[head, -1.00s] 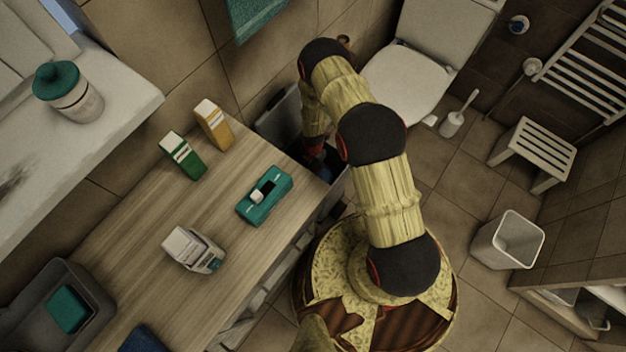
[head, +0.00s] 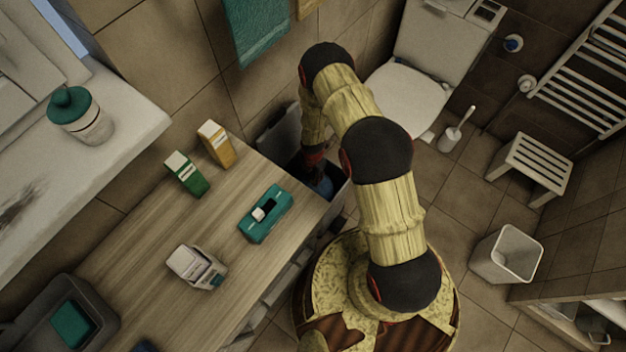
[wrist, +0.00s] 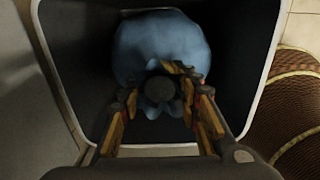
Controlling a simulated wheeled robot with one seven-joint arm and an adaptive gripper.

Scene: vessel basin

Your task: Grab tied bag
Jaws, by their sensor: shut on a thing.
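The tied bag (wrist: 160,48) is a light blue, rounded bag inside a dark-walled bin with a pale rim (wrist: 268,62). Its gathered neck is toward the wrist camera. My gripper (wrist: 162,92) is shut on the bag's neck, with a finger on each side of the knot. In the head view, a small blue part of the bag (head: 322,187) shows in the bin (head: 341,192), below my wrist. My fingertips are hidden there. I cannot tell whether the bag touches the bin floor.
The bin stands between the wooden counter (head: 180,235) and the toilet (head: 405,100), with its grey lid (head: 280,137) raised. An open waste basket (head: 506,254) and a slatted stool (head: 532,165) stand right.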

